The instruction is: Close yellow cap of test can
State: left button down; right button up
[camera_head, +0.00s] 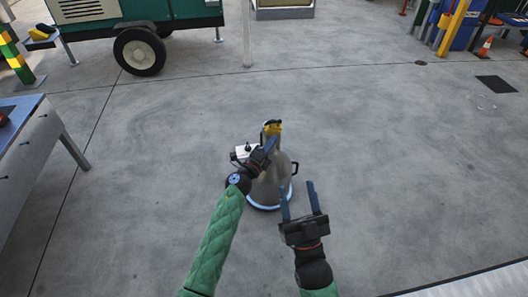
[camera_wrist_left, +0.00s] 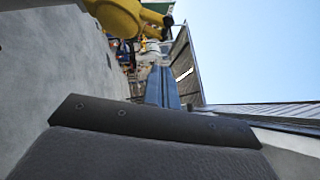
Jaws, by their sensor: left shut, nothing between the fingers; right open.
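The test can (camera_head: 271,187) is a grey, cone-shaped can standing upright on the floor, with a pale blue band at its base. Its yellow cap (camera_head: 273,129) is at the top of the neck. The cap shows large at the upper left of the left wrist view (camera_wrist_left: 118,16). My left gripper (camera_head: 270,143) is shut and empty, with its blue fingers close below the cap; I cannot tell whether they touch it. The left arm hides part of the can. My right gripper (camera_head: 298,186) is open and empty, to the right of the can's lower part.
A metal table (camera_head: 40,145) stands at the left. A green wheeled trailer (camera_head: 130,32) is at the back left, beside a thin post (camera_head: 246,35). A traffic cone (camera_head: 486,46) and a yellow post (camera_head: 453,28) are at the back right. The concrete around the can is clear.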

aim_at(278, 122)
pick_arm(q)
jog(key=w, duration=0.1)
jog(key=w+r, duration=0.1)
jog(key=w, duration=0.2)
jog(key=shift+w+r, duration=0.35)
jog(key=shift+w, duration=0.05)
pick_arm(e)
jog(key=r, duration=0.1)
jog(key=r+t, duration=0.1)
jog(key=shift+s+d+r, duration=0.2)
jog(key=shift+s+r, duration=0.2)
jog(key=shift+w+f, duration=0.1)
